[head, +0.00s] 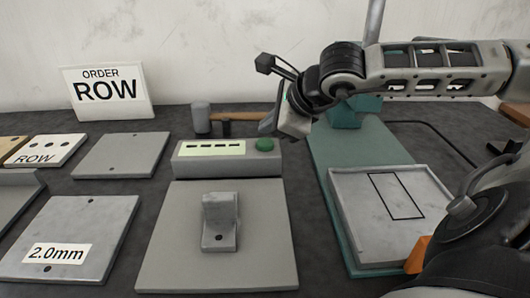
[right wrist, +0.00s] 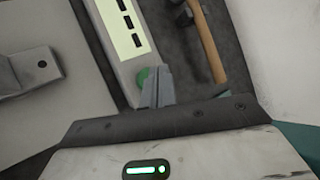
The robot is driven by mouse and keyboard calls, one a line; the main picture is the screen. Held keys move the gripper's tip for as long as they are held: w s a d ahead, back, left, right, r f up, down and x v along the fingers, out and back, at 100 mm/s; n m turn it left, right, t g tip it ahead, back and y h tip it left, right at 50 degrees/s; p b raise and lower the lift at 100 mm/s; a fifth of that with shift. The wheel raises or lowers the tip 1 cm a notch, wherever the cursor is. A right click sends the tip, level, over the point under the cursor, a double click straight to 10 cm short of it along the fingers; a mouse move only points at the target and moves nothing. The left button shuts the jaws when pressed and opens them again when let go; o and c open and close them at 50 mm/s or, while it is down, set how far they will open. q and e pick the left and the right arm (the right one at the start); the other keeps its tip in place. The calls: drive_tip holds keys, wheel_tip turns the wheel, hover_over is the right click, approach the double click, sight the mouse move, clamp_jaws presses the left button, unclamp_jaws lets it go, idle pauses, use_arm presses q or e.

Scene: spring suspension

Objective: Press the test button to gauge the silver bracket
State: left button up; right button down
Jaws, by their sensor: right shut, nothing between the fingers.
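The silver bracket (head: 221,215), an L-shaped piece with a hole in its foot, sits upright on the grey plate (head: 165,260) in front of the test unit. The unit (head: 185,160) has a pale display with several dark dashes and a round green test button (head: 264,145) at its right end. My right gripper (head: 268,126) is shut and empty, just above and behind the button. In the right wrist view its shut fingertips (right wrist: 155,88) overlap the edge of the green button (right wrist: 142,74); I cannot tell whether they touch. My left gripper is not in view.
A hammer (head: 203,118) lies behind the unit. A teal stand (head: 335,150) with a grey tray (head: 350,250) is to the right. Grey plates, one marked 2.0mm (head: 55,252), lie left. An ORDER ROW sign (head: 108,93) stands at the back.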

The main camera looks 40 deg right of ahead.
drive_tip(key=shift+f, duration=0.2)
drive_tip(key=shift+f, duration=0.1)
idle(1.9)
drive_tip(key=shift+f+b, duration=0.35)
drive_tip(key=shift+b, duration=0.55)
drive_tip(key=shift+f+b, duration=0.55)
drive_tip(key=shift+b, duration=0.2)
idle(0.3)
drive_tip(key=shift+r, duration=0.1)
idle(0.3)
drive_tip(key=shift+r+p, duration=0.4)
drive_tip(key=shift+r, duration=0.45)
